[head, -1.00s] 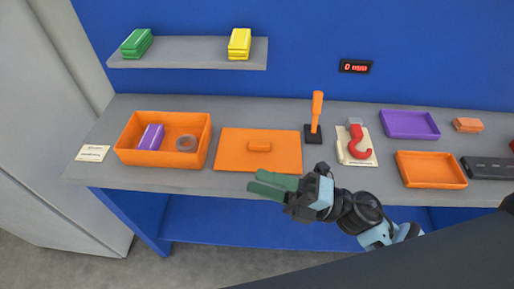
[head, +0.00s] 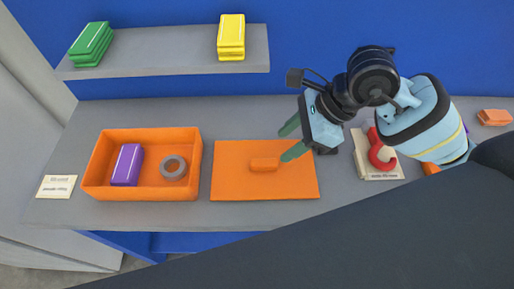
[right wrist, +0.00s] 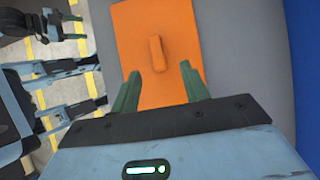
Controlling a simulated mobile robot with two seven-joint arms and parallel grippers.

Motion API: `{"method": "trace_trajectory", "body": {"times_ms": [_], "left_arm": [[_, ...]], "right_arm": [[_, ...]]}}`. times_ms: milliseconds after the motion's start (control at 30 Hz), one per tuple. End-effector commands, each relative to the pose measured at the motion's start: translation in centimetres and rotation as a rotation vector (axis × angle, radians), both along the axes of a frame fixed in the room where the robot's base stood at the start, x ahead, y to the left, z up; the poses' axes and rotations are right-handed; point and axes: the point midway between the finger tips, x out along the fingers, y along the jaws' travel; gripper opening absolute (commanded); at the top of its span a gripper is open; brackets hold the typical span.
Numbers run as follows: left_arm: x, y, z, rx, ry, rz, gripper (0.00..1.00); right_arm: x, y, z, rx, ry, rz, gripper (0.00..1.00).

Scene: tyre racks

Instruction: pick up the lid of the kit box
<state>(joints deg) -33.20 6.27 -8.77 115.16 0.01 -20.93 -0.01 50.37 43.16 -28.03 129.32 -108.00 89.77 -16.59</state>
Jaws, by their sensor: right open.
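The lid (head: 225,180) is a flat orange plate with a raised orange handle (head: 264,165). It lies on the grey bench, right of the open orange kit box (head: 140,193). My right gripper (head: 290,141) is open and empty above the lid's right part, its green fingers beside the handle's right end. In the right wrist view, the lid (right wrist: 145,25) and its handle (right wrist: 157,53) are ahead of the spread fingers (right wrist: 160,85), with nothing between them. My left gripper (right wrist: 77,28) shows at the upper left there, fingers apart and empty, away from the bench.
The kit box holds a purple block (head: 127,165) and a grey ring (head: 173,168). A label card (head: 57,186) lies left of it. A shelf (head: 160,55) with green and yellow blocks is above.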

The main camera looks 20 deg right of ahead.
Motion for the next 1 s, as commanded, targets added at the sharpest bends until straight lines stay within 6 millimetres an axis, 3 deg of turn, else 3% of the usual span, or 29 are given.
{"method": "trace_trajectory", "body": {"times_ms": [367,667,1000], "left_arm": [[-2.1,0.0,-0.8,0.001,0.043,-0.001,0.61],[-1.5,0.0,-0.5,0.001,0.032,-0.002,0.61],[-0.6,0.0,0.2,-0.001,0.009,-0.001,0.61]], "right_arm": [[0.2,0.9,-1.4,0.001,0.004,0.000,0.45],[0.4,1.7,-2.6,0.002,0.003,0.001,0.45],[1.0,3.9,-6.2,0.003,0.002,-0.001,0.45]]}}
